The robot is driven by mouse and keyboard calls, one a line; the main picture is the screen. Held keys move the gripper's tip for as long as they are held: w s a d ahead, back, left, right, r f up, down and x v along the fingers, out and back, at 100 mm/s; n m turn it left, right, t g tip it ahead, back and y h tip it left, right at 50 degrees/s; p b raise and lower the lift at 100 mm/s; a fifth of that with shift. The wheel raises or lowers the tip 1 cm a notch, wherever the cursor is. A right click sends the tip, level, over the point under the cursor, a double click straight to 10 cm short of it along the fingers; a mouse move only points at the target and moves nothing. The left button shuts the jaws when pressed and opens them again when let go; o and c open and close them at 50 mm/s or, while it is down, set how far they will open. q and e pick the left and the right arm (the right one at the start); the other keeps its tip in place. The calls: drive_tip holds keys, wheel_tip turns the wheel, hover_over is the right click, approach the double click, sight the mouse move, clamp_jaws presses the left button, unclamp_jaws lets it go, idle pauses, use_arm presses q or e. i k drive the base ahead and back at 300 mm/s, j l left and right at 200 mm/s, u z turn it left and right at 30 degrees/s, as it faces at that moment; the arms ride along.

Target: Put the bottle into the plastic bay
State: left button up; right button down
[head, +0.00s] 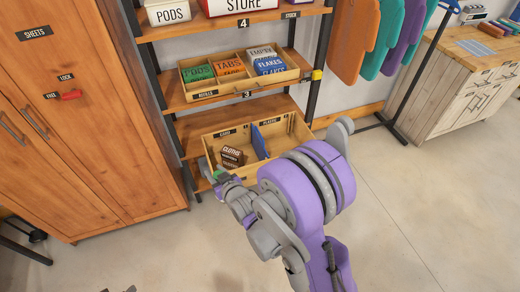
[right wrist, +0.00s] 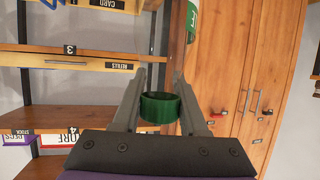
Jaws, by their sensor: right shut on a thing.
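My right gripper (head: 217,180) is in front of the left front corner of the low sorting drawer, partly hidden by its wrist. It is shut on a green round thing, likely the bottle (head: 220,172). In the right wrist view, the bottle's round green end (right wrist: 159,108) sits between the two fingers (right wrist: 158,100). The right bay (head: 280,137), whose label is too small to read surely, looks empty. Only grey tips of what seems my left gripper (head: 120,290) show at the bottom edge.
A dark brown box (head: 232,156) lies in the left bay. Above, a shelf tray (head: 290,75) holds several boxes. A wooden cabinet (head: 90,110) stands at left; a clothes rack (head: 405,85) and a pale cabinet (head: 455,95) stand at right. The floor in front is clear.

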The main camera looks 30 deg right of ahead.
sight(271, 152)
drive_tip(key=l+u, duration=0.85)
drive_tip(key=l, duration=0.2)
drive_tip(key=k+l+u, duration=0.1)
drive_tip(key=l, duration=0.2)
drive_tip(key=k+l+u, duration=0.15)
drive_tip(key=l, duration=0.15)
drive_tip(key=k+l, duration=0.1)
drive_tip(key=l, duration=0.35)
drive_tip(key=k+l, duration=0.15)
drive_tip(key=l, duration=0.25)
drive_tip(key=k+l+u, duration=0.1)
drive_tip(key=l, duration=0.35)
drive_tip(key=k+l, duration=0.15)
drive_tip(key=l, duration=0.25)
drive_tip(key=i+j, duration=0.1)
drive_tip(key=j, duration=0.4)
drive_tip(key=i, duration=0.05)
